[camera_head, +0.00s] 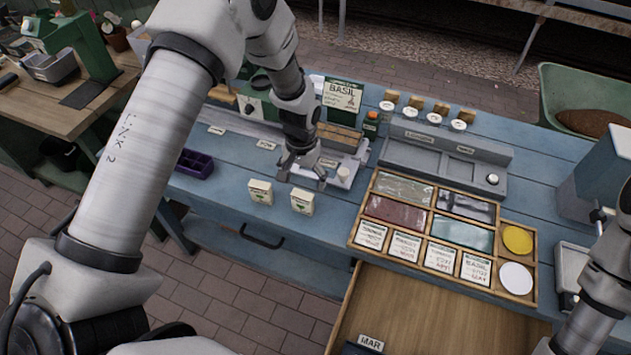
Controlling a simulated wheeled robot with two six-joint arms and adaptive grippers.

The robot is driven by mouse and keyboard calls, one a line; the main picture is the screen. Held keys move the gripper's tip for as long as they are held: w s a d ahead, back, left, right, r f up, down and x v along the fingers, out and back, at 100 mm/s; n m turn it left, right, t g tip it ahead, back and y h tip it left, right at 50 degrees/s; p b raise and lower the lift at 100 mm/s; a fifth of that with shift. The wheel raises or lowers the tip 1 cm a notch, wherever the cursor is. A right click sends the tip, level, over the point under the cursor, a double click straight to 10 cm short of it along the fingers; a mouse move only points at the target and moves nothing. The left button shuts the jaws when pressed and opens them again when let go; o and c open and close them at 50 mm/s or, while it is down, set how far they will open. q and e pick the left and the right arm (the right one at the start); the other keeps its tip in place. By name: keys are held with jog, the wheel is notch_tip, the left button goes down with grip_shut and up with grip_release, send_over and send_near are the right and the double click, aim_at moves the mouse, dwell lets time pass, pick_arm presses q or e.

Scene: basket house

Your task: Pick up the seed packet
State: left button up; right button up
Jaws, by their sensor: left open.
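Two small white seed packets with green print stand near the front edge of the blue table, a left one (260,191) and a right one (302,201). My left gripper (304,181) is open and points down just behind and above the right packet. I see nothing between its fingers. Whether a finger touches the packet cannot be told. More flat packets (407,246) lie in a row in the wooden divided tray (352,232). A larger packet or card marked BASIL (342,93) stands at the back. My right arm shows at the right edge, its gripper out of sight.
A purple seedling tray (194,163) sits left of the packets. A grey scale-like tray (440,160) stands behind the wooden tray. An open wooden drawer (440,310) juts out in front. A small white cup (343,174) stands close right of my left gripper.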

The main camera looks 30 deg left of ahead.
aim_at(302, 195)
pick_arm(q)
jog(key=shift+f, duration=0.35)
jog(key=s+f+p, duration=0.2)
jog(key=shift+p, duration=0.3)
jog(key=f, duration=0.1)
jog(key=w+f, duration=0.1)
jog(key=f, duration=0.2)
jog(key=shift+w+f+p, duration=0.2)
jog(key=shift+w+p, duration=0.05)
jog(key=shift+p, duration=0.1)
jog(key=shift+s+r, duration=0.1)
jog(key=shift+s, duration=0.05)
jog(key=shift+c, duration=0.3)
jog(key=shift+s+r, duration=0.15)
jog(key=c, duration=1)
jog(key=shift+o, duration=0.2)
pick_arm(e)
jog(key=r, duration=0.2)
jog(key=s+r, duration=0.1)
jog(key=r, duration=0.1)
jog(key=shift+s, duration=0.15)
